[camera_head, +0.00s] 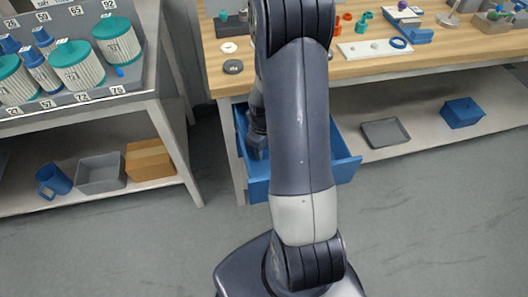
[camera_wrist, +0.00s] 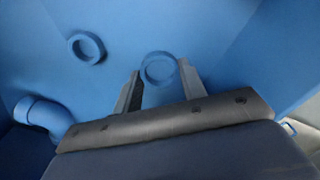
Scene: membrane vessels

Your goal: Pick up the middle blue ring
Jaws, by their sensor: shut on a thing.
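In the wrist view, my gripper (camera_wrist: 160,74) points into a blue drawer, with one finger on each side of a plain blue ring (camera_wrist: 146,80). It is shut on this ring. A second blue ring (camera_wrist: 98,54) lies apart on the drawer floor to the left. A curved blue piece (camera_wrist: 42,112) is at the lower left, partly cut off. In the head view, the drawer (camera_head: 256,190) is open below the workbench. My arm hides most of its inside, and the held ring is not visible there.
The drawer walls stand close around my gripper. The workbench (camera_head: 300,75) overhangs the drawer's back and bears another blue ring (camera_head: 398,48) and small parts. A grey tray (camera_head: 385,133) and a blue box (camera_head: 462,113) are on the lower shelf. The front floor is clear.

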